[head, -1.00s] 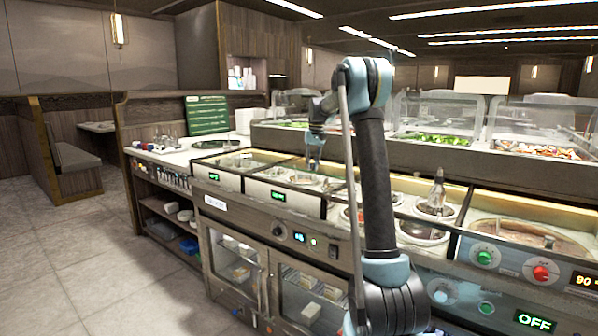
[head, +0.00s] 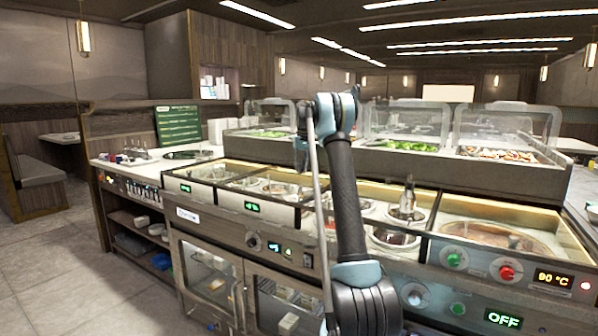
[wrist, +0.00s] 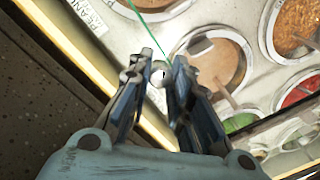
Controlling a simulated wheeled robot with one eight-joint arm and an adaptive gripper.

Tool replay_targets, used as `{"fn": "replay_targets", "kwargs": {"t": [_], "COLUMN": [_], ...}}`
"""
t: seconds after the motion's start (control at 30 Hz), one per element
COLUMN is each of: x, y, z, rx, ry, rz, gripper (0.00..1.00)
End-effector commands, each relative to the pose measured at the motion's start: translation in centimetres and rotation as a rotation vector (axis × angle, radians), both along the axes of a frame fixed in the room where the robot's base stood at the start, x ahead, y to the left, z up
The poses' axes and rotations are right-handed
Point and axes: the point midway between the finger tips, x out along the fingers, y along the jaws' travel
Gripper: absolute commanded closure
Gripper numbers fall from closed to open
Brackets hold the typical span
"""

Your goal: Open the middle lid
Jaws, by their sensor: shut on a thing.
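In the wrist view my gripper (wrist: 161,70) is closed around a small pale round knob (wrist: 160,74) at its fingertips. The knob sits at the front edge of the well counter, beside a label that begins "PEAN". I take it for the lid's knob; the clear lid itself is hard to make out. In the head view my gripper (head: 301,160) is small above the middle of the counter, and its fingertips are hard to see.
Round sauce wells (wrist: 218,62) lie under and beside my gripper, some with utensils in them. A heated section (head: 490,232) with control knobs is at the right. Glass-guarded salad bins (head: 405,145) stand behind. Open floor (head: 55,260) is at the left.

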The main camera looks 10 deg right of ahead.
Motion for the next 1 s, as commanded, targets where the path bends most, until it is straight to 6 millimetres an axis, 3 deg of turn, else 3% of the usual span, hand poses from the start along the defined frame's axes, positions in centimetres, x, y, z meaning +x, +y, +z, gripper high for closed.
{"fn": "replay_targets", "kwargs": {"t": [0.17, 0.2, 0.27, 0.67, 0.77, 1.0], "x": [0.0, 0.0, 0.0, 0.0, 0.0, 0.1], "y": [0.1, 0.1, 0.1, 0.1, 0.0, -0.4], "z": [0.0, 0.0, 0.0, 0.3, 1.1, 5.1], "rx": [0.001, 0.001, 0.001, 0.0, 0.0, 0.0], "ry": [0.0, 0.0, 0.0, 0.0, 0.0, 0.0], "rz": [0.0, 0.0, 0.0, 0.0, 0.0, 0.0], "gripper": [1.0, 0.74, 0.61, 0.6, 0.6, 0.6]}}
